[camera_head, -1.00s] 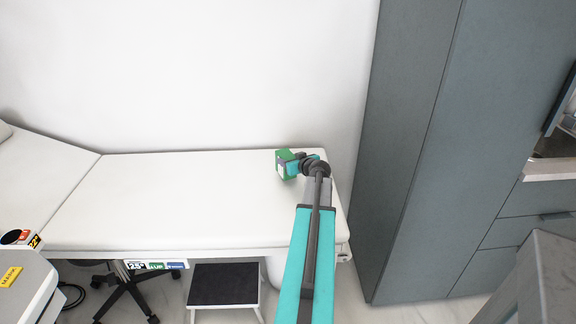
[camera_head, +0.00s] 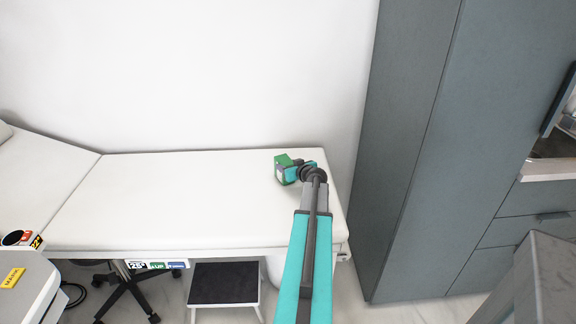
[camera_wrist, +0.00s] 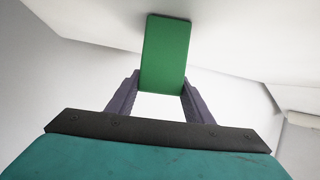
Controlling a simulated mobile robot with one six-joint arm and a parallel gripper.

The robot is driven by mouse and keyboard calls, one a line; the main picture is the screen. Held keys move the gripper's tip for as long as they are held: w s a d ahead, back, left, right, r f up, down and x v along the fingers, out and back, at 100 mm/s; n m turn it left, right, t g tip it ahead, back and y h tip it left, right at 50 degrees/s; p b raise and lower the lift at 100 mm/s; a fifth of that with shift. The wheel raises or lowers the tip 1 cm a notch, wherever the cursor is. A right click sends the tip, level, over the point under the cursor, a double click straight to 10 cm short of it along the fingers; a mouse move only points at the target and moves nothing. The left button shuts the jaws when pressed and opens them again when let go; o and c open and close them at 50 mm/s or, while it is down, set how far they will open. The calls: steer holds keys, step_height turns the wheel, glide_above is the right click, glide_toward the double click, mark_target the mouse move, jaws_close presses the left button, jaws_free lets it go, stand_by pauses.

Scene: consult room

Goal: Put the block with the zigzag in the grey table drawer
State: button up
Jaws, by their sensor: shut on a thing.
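No zigzag can be made out on the sides I see. Whether the block touches the couch top is unclear. The grey table drawer cannot be clearly picked out; a grey top (camera_head: 550,262) stands at the lower right edge.
The white couch (camera_head: 180,200) runs along the wall, its top mostly clear. A tall grey cabinet (camera_head: 410,150) stands to the right, with grey drawer fronts (camera_head: 530,230) beyond. A black-topped step (camera_head: 225,284) and a wheeled base (camera_head: 126,296) are below the couch.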

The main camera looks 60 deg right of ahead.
steer(key=shift+f+b, duration=0.1)
steer(key=shift+b, duration=0.2)
steer(key=o, duration=1.6)
steer(key=shift+o, duration=0.2)
steer(key=shift+r+p, duration=0.2)
steer(key=shift+p, duration=0.15)
steer(key=shift+s+a+r+b, duration=0.15)
steer(key=shift+s+a+b, duration=0.15)
steer(key=shift+s+a, duration=0.15)
steer(key=b+v, duration=0.2)
steer(key=v, duration=0.8)
steer(key=shift+s+r, duration=0.25)
steer(key=shift+s, duration=0.05)
steer(key=shift+a, duration=0.1)
